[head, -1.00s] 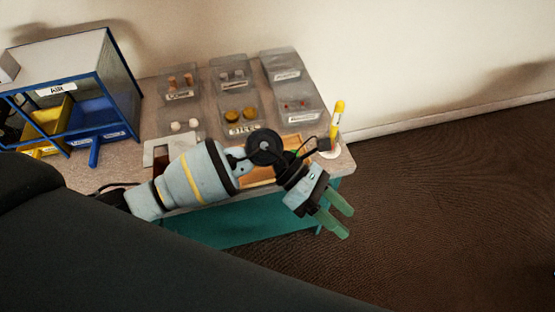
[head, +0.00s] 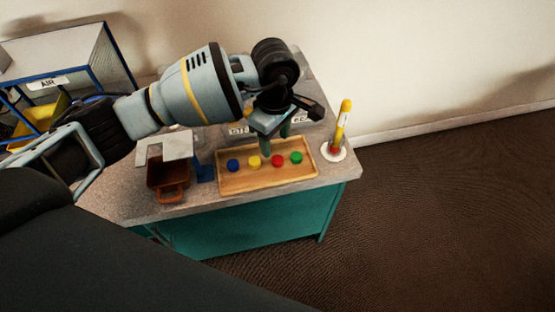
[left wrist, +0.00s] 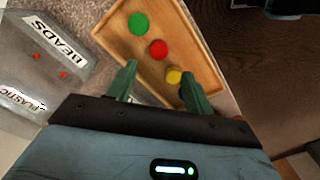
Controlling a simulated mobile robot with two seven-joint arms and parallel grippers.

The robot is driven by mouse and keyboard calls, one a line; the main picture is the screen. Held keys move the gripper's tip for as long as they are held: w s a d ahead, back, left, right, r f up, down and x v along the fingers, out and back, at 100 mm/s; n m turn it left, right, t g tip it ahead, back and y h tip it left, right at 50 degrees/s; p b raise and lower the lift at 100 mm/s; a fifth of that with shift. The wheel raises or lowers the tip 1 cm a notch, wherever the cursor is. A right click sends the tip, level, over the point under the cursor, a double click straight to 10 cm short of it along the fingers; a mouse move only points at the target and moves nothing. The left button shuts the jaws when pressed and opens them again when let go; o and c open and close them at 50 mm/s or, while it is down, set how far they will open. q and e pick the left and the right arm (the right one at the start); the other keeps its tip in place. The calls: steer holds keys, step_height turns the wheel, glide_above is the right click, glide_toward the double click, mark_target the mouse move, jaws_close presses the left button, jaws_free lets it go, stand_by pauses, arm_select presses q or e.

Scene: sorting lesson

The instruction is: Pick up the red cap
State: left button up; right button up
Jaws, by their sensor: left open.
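The red cap (head: 277,160) lies in a wooden tray (head: 240,184), between the yellow cap (head: 254,162) and the green cap (head: 296,158). A blue cap (head: 233,165) lies at the tray's left end. In the left wrist view the red cap (left wrist: 158,50) shows ahead of the fingertips, with the green cap (left wrist: 138,24) beyond it. My left gripper (head: 275,145) is open and empty, pointing down above the tray; it also shows in the left wrist view (left wrist: 158,82). The blue cap is partly hidden there by a finger. My right gripper is not in view.
A yellow tube stands in a white round holder (head: 333,153) right of the tray. A brown bin (head: 168,177) sits to the left. A blue-framed rack (head: 112,70) stands far left. Labelled clear containers (left wrist: 35,60) lie behind, mostly hidden by my arm.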

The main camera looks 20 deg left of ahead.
mark_target(277, 159)
arm_select(q)
steer(key=shift+d+f, duration=0.15)
steer(key=shift+f, duration=1.55)
steer(key=shift+d+f, duration=0.1)
steer(key=shift+f, duration=1.55)
steer(key=c, duration=1.1)
